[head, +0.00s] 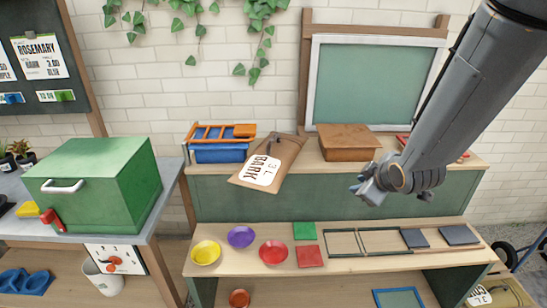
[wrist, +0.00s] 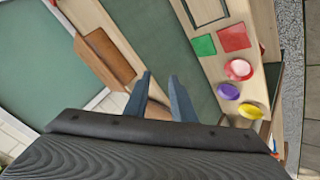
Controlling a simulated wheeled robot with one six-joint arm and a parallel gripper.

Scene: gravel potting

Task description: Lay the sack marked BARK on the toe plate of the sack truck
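The sack marked BARK (head: 282,155) is brown with a white label reading BARK and 3 L. It lies tilted on the upper shelf of the bench, its label end overhanging the front edge. My gripper (head: 366,190) is in front of the shelf, right of the sack and apart from it. In the wrist view its two fingers (wrist: 160,88) are apart with nothing held. A brown patch between and beyond them (wrist: 157,112) looks like the sack, mostly hidden. A blue frame and dark wheel at the right edge look like the sack truck (head: 508,254); its toe plate cannot be made out.
Blue crates (head: 220,152) and a brown box (head: 347,140) flank the sack. Bowls, such as the red one (head: 273,252), and coloured tiles lie on the lower bench. Another 3 L sack (head: 503,293) is at bottom right. A green box (head: 95,185) stands left.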

